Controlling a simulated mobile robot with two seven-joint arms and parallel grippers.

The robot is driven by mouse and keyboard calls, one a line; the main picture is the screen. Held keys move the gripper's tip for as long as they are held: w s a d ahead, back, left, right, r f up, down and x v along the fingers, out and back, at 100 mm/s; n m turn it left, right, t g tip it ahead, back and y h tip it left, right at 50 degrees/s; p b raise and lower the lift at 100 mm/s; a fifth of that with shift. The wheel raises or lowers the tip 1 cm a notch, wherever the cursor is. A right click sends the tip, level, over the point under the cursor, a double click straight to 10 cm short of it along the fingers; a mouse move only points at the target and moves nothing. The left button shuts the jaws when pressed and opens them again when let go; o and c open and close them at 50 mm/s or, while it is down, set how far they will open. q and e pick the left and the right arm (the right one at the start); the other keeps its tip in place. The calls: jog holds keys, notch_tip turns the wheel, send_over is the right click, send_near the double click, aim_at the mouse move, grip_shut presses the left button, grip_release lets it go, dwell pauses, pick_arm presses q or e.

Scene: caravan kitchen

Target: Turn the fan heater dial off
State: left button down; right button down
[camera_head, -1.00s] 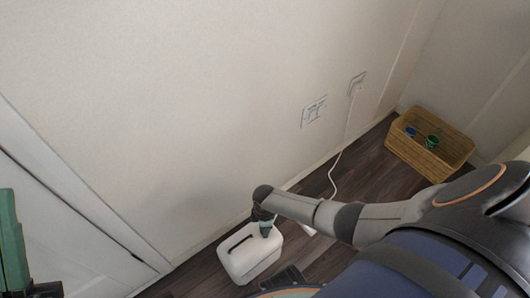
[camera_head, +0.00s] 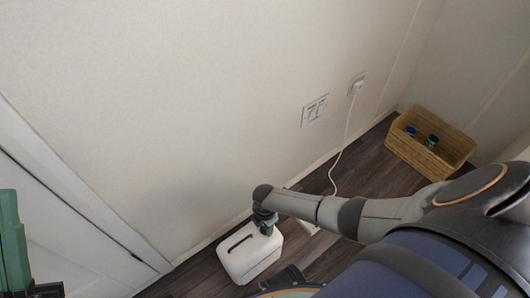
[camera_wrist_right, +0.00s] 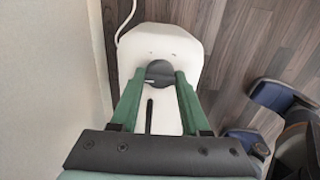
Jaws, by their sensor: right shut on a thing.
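The white fan heater (camera_head: 247,257) stands on the dark floor close to the wall, with a dark slot in its top. Its round dark dial (camera_wrist_right: 160,73) shows in the right wrist view with a small light mark at its left side. My right gripper (camera_head: 265,224) points down onto the heater's top. In the right wrist view its two green fingers (camera_wrist_right: 160,78) are shut on the dial, one on each side.
A white cord (camera_head: 346,134) runs from the wall socket (camera_head: 357,82) down to the floor. A second wall plate (camera_head: 314,110) is beside it. A wicker basket (camera_head: 418,157) with blue and green items stands in the right corner.

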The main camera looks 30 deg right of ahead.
dwell(0.4)
jog(key=shift+c, duration=1.8)
grip_release()
jog(key=shift+r+p, duration=0.45)
jog(key=shift+r, duration=0.15)
pick_arm(q)
notch_tip(320, 180, up, 6)
jog(key=y+p, duration=0.1)
jog(key=p, duration=0.5)
jog(key=w+a+f+n+y+p, duration=0.1)
jog(key=w+f+n+y, duration=0.3)
jog(key=f, duration=0.3)
jog(key=shift+w+a+g+y, duration=0.3)
jog(key=shift+w+y, duration=0.25)
jog(key=shift+y, duration=0.35)
pick_arm(e)
notch_tip(320, 180, up, 11)
jog(key=shift+r, duration=0.15)
pick_arm(q)
jog(key=shift+f, duration=0.1)
